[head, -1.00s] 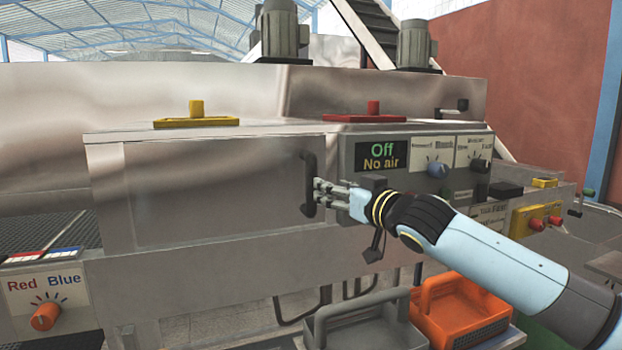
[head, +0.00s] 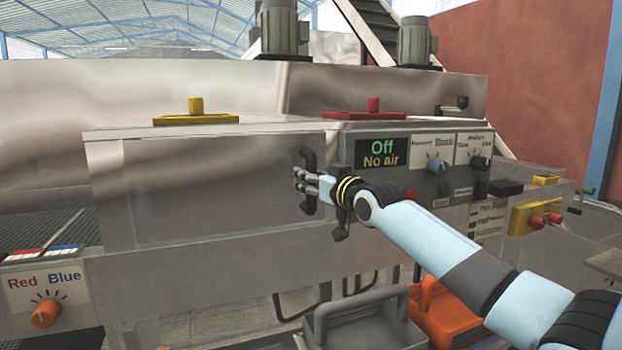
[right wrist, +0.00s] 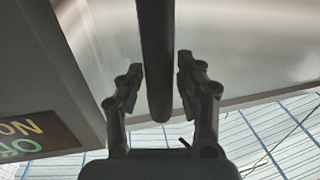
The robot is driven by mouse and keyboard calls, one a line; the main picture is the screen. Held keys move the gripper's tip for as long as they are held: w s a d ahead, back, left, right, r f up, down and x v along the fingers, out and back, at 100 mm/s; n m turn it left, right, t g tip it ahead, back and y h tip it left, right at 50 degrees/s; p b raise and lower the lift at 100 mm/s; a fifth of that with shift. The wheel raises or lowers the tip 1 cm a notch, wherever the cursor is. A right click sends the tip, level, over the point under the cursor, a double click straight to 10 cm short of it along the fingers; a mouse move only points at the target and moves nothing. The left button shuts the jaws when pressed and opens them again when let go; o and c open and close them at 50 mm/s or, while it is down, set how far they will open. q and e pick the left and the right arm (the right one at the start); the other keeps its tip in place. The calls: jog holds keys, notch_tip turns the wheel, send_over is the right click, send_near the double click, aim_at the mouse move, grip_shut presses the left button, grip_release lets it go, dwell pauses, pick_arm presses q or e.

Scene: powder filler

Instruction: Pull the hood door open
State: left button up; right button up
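The hood door (head: 215,190) is a flat grey metal panel on the front of the machine, and it looks closed. Its dark vertical handle (head: 309,182) is at the door's right edge. My right gripper (head: 300,181) is at the handle in the head view. In the right wrist view the handle (right wrist: 155,60) runs between the two fingers of my right gripper (right wrist: 158,88). The fingers are apart, with a visible gap on each side of the handle. My left gripper is not in view.
A panel reading "Off / No air" (head: 381,154) with knobs is right of the handle. Yellow (head: 196,119) and red (head: 366,115) lids are on top. A grey basket (head: 365,325) and an orange basket (head: 445,315) stand below. A Red/Blue selector (head: 45,300) is at the lower left.

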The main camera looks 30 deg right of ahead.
grip_shut()
jog(key=shift+w+a, duration=0.1)
jog(key=shift+a, duration=0.15)
dwell(0.3)
